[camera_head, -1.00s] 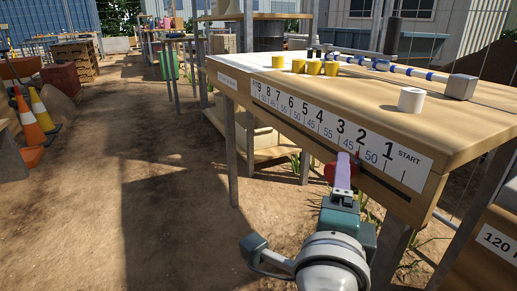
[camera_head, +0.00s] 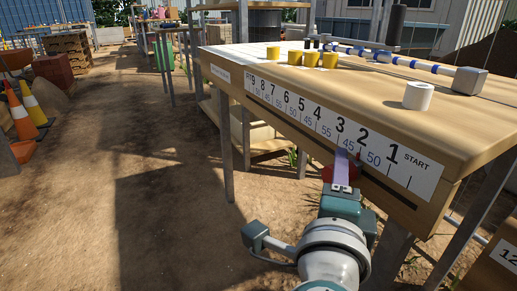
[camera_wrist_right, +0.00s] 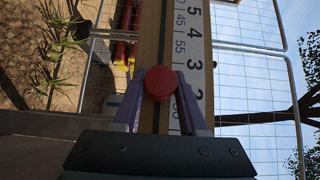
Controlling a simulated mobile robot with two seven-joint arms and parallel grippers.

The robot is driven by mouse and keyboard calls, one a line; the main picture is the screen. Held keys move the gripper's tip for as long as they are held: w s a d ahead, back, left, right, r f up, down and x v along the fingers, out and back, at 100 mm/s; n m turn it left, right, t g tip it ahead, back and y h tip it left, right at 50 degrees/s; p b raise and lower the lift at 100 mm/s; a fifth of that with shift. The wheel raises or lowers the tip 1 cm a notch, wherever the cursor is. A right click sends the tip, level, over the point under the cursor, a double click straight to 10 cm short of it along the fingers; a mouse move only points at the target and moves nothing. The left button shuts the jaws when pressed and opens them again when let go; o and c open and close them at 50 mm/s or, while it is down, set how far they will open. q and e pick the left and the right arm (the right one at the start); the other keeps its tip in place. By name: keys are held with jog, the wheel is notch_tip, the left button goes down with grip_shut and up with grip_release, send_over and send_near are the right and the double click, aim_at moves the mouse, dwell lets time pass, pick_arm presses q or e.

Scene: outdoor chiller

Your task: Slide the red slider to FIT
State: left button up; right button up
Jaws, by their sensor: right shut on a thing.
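The red slider (camera_head: 327,174) sits in the dark slot along the front edge of the wooden table, with its small red pointer close to the 2 on the number scale (camera_head: 318,118). FIT (camera_head: 249,82) is at the far left end of the scale and START at the right end. My right gripper (camera_head: 342,158) is shut on the slider's knob. In the right wrist view the round red knob (camera_wrist_right: 160,82) sits between the two purple fingers (camera_wrist_right: 161,100). My left gripper is not in view.
On the tabletop (camera_head: 440,105) stand a white roll (camera_head: 418,96), several yellow cups (camera_head: 310,59) and a blue-and-white striped rod (camera_head: 390,59) with a grey block (camera_head: 469,81). Orange cones (camera_head: 20,110) stand on the left. The dirt ground (camera_head: 150,190) left of the table is open.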

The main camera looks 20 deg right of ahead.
grip_shut()
dwell(0.8)
